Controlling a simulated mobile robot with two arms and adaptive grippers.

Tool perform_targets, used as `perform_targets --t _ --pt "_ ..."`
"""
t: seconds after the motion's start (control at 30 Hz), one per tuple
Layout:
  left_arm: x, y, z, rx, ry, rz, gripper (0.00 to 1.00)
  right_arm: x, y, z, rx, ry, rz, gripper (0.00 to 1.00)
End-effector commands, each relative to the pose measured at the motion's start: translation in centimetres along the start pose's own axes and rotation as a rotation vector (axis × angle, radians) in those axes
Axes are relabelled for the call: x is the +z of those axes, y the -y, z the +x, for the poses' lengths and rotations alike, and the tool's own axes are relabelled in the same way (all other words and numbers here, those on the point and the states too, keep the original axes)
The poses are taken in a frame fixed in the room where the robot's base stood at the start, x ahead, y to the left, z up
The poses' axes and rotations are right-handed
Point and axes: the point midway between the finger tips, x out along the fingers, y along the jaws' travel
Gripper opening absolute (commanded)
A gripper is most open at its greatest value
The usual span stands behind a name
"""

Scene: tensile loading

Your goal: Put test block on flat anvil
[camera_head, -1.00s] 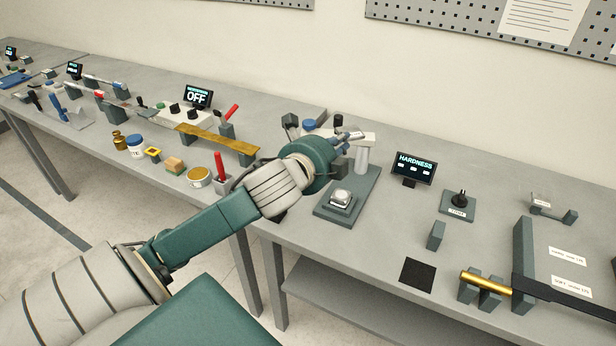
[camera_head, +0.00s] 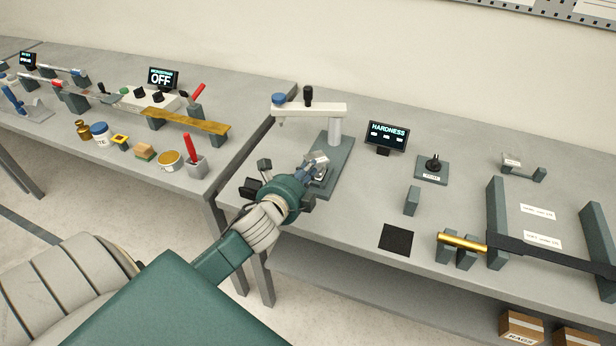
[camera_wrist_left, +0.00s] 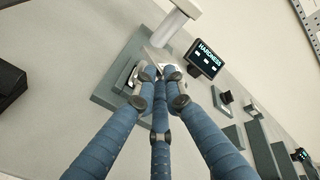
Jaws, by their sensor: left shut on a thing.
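The hardness tester (camera_head: 335,125) has a dark base plate, a white post and an overhead arm. Its flat anvil (camera_wrist_left: 126,76) is a pale round-topped piece on the base, partly hidden by my fingers. My left gripper (camera_head: 314,168) is over the front of the base, with its fingers closed together around a small pale block, which I take as the test block (camera_head: 319,158). In the left wrist view the block (camera_wrist_left: 172,73) shows just past the fingertips, mostly hidden. I cannot tell whether it touches the anvil. My right gripper is out of view.
The HARDNESS display (camera_head: 387,135) and a knob on a plate (camera_head: 432,168) stand right of the tester. A black mat (camera_head: 397,238) and a brass rod (camera_head: 462,243) lie nearer the front edge.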

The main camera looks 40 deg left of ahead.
Motion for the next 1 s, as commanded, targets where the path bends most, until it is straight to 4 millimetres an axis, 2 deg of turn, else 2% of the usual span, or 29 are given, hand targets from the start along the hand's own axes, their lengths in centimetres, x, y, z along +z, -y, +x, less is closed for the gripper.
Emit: perform_targets --t 0.03,0.13,0.4,0.43,0.5,0.53,0.83,1.0 --pt "-0.3 -0.9 0.3 0.003 0.001 -0.004 0.0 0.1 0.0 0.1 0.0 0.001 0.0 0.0" --pt "-0.7 -1.9 0.6 0.0 0.001 -0.003 0.0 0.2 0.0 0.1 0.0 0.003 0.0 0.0" --pt "-0.9 -2.4 0.8 0.001 0.0 -0.001 0.0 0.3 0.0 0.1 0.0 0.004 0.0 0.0" --pt "-0.9 -2.6 0.7 0.004 0.0 -0.001 0.14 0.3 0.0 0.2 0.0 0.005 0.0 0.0" --pt "-0.9 -2.6 0.7 0.003 0.0 -0.001 0.28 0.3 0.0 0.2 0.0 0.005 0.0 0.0" --pt "-0.9 -2.5 0.7 0.003 0.0 -0.001 0.29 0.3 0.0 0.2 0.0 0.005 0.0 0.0" --pt "-0.9 -2.5 0.6 0.001 0.0 -0.001 0.29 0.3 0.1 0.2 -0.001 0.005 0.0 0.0" --pt "-0.9 -2.6 -1.2 0.001 -0.001 0.001 0.29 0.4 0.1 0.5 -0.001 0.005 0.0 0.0"
